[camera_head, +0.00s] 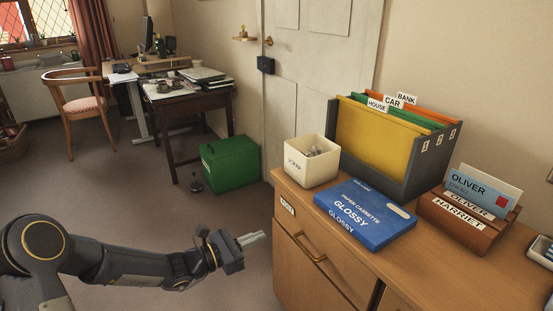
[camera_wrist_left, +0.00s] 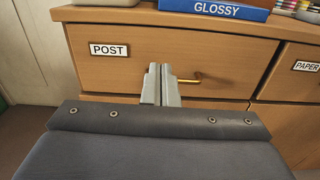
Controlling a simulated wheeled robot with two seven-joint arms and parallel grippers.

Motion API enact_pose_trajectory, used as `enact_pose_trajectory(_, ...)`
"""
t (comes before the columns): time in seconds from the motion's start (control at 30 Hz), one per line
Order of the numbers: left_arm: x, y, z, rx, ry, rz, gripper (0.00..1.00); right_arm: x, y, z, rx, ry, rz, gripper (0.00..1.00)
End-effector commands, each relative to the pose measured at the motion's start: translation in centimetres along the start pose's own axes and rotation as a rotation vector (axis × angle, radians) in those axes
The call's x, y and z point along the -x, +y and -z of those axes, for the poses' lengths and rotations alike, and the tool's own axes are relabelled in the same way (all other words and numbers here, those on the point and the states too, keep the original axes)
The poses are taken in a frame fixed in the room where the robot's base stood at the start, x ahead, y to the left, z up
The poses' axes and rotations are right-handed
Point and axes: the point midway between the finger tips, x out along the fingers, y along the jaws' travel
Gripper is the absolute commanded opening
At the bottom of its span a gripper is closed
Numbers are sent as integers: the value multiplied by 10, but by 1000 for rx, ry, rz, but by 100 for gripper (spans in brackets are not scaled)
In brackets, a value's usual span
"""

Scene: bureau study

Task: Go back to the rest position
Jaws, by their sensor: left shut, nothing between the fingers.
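My left gripper (camera_head: 252,239) reaches in from the left in the head view, low beside the wooden bureau (camera_head: 460,262). Its fingers are shut and empty. In the left wrist view the shut fingers (camera_wrist_left: 161,84) point at the drawer labelled POST (camera_wrist_left: 110,50), in front of its brass handle (camera_wrist_left: 190,79). Whether the fingertips touch the drawer front cannot be told; in the head view they seem apart from it. The drawer looks closed. My right gripper is in neither view.
On the bureau stand a white box (camera_head: 306,166), a blue GLOSSY paper cassette (camera_head: 362,212), a file holder (camera_head: 410,165) with coloured folders, and a wooden letter rack (camera_head: 462,224). A green box (camera_head: 230,162) sits on the floor behind. The floor around my left arm is clear.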

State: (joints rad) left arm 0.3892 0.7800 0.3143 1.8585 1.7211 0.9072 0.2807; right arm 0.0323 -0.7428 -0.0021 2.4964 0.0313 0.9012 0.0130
Motion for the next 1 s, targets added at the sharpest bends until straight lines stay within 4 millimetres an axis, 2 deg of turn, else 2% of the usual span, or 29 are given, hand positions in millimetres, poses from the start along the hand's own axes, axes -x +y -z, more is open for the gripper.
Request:
enact_pose_trajectory(0.07,4,-9,-13,-72,14,36,0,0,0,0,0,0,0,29)
enact_pose_trajectory(0.17,18,-35,-38,-254,58,130,0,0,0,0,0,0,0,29)
enact_pose_trajectory(0.3,56,-86,-69,-617,160,311,0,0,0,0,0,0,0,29)
enact_pose_trajectory(0.4,91,-120,-79,-875,248,437,0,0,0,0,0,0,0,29)
enact_pose_trajectory(0.5,129,-148,-83,-1122,342,551,0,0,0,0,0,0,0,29)
enact_pose_trajectory(0.63,178,-174,-79,-1403,472,677,0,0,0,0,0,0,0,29)
enact_pose_trajectory(0.8,225,-189,-70,-1650,611,786,0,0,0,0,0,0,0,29)
enact_pose_trajectory(1.0,265,-197,-60,-1849,744,871,0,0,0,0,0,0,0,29)
